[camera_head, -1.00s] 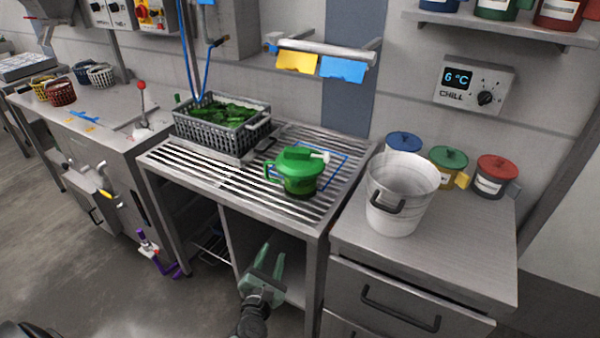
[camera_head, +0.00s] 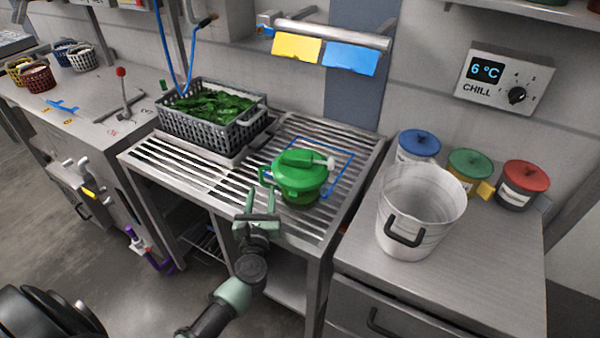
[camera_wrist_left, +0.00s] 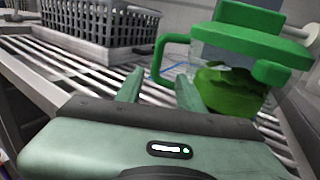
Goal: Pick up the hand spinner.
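The hand spinner (camera_head: 299,180) is a clear bowl with a green lid, a crank on top and a green side handle. It stands upright on the slatted drain rack and holds leafy greens. It also shows at the right of the left wrist view (camera_wrist_left: 242,62), its side handle just beyond the fingertips. My left gripper (camera_head: 260,196) is at the rack's front edge, in front of and slightly left of the spinner. Its fingers are apart with nothing between them, and they also show in the left wrist view (camera_wrist_left: 158,88). My right gripper is not in view.
A grey crate (camera_head: 213,123) of greens sits at the rack's back left. A blue outline (camera_head: 345,158) marks the rack behind the spinner. A white bucket (camera_head: 420,215) and lidded canisters (camera_head: 469,165) stand on the right counter. The rack's front left (camera_head: 165,160) is clear.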

